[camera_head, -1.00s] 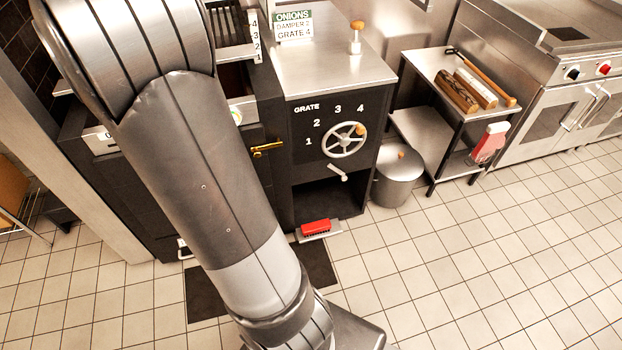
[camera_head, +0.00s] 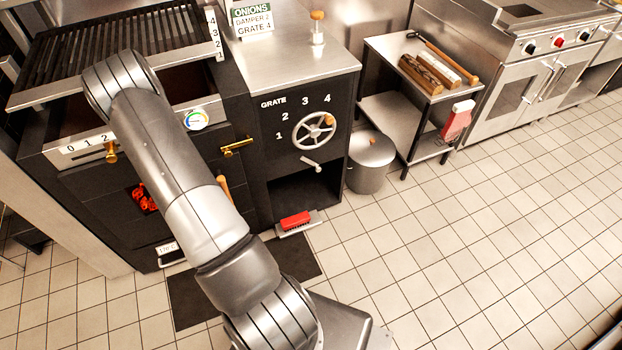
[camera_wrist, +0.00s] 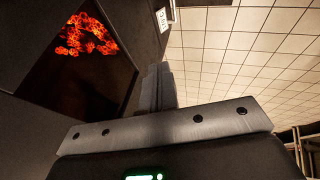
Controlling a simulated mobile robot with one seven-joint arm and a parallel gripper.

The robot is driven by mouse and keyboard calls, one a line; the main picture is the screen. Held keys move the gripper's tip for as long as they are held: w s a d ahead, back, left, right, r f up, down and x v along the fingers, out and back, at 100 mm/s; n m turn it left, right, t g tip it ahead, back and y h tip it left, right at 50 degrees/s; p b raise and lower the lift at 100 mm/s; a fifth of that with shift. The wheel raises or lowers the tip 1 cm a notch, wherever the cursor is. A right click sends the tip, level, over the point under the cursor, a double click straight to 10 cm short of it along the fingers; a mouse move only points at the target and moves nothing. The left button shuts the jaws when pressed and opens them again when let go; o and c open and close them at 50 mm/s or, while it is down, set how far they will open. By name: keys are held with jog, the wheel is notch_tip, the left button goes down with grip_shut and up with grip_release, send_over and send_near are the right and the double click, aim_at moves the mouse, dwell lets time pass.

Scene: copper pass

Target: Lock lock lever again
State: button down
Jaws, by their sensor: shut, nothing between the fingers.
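A short pale lever (camera_head: 312,164) sits on the dark front panel below the spoked grate wheel (camera_head: 314,131) in the head view. It slants down to the right; I cannot tell whether it is the lock lever or whether it is locked. A brass handle (camera_head: 237,147) sits on the grill front to its left. My gripper is hidden in the head view behind my arm. In the wrist view my gripper (camera_wrist: 158,88) is shut and empty, near the dark firebox front. Glowing coals (camera_wrist: 85,36) show in an opening at upper left there.
The dark grill (camera_head: 60,138) has a gauge (camera_head: 196,119) and a 0-1-2 slider plate (camera_head: 88,143). A red brush (camera_head: 295,220) lies on a pan on the floor. A lidded bin (camera_head: 371,163) and a side table (camera_head: 404,47) stand right. Tiled floor at right is clear.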

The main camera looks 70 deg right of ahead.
jog(key=s+d+f+n+t+y, duration=0.1)
jog(key=s+d+f+t, duration=0.15)
jog(key=s+f, duration=0.45)
jog(key=s+d+f+t+y, duration=0.1)
jog(key=s+d+f+t, duration=0.15)
jog(key=f, duration=0.85)
jog(key=s+d+f+t+h, duration=0.1)
jog(key=s+d+h, duration=1.5)
jog(key=s+d, duration=0.7)
jog(key=shift+s+d, duration=0.35)
jog(key=shift+d, duration=0.85)
